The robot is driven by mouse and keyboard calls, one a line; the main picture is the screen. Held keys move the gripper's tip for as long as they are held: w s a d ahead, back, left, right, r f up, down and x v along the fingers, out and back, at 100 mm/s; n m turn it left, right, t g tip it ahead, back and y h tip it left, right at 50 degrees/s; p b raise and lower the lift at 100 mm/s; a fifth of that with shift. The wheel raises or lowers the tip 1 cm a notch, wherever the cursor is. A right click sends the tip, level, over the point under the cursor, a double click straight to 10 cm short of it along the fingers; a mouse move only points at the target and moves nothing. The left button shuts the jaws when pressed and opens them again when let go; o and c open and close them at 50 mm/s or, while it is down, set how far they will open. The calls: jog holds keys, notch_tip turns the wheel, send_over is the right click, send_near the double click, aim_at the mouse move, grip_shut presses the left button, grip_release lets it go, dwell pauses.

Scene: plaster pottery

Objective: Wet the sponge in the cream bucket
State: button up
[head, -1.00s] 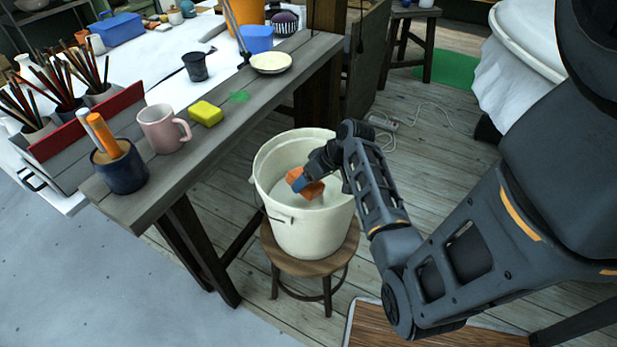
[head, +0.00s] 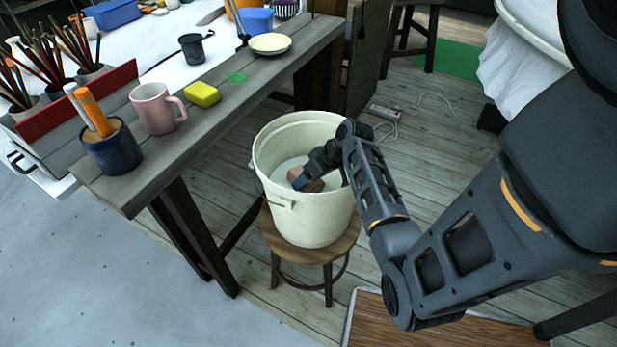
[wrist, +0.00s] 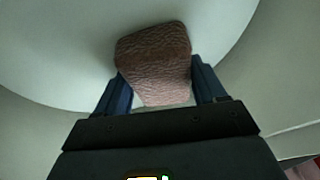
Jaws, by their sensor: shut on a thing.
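The cream bucket (head: 312,222) stands upright on a round wooden stool (head: 275,238) beside the bench, with a pale, whitish surface inside. My gripper (head: 305,181) reaches down inside its rim, shut on a sponge (head: 313,185) that looks dull reddish brown. In the wrist view the sponge (wrist: 153,62) sits between the two blue fingers of my gripper (wrist: 158,88), with the pale surface around it. I cannot tell how much of the sponge is under the liquid.
A wooden bench (head: 150,178) at the left holds a yellow sponge (head: 202,94), a pink mug (head: 157,108), a dark blue pot (head: 110,150) and a cream dish (head: 270,43). A cable and power strip (head: 383,113) lie on the floor behind the bucket.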

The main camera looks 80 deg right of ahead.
jog(key=shift+s+a+f, duration=0.15)
jog(key=shift+s, duration=0.05)
notch_tip(320, 180, up, 16)
jog(key=p, duration=1.5)
jog(key=shift+w+r, duration=0.15)
jog(key=shift+r, duration=2.75)
jog(key=shift+r, duration=0.1)
notch_tip(320, 180, up, 4)
jog(key=shift+f, duration=0.1)
dwell(0.6)
dwell(0.7)
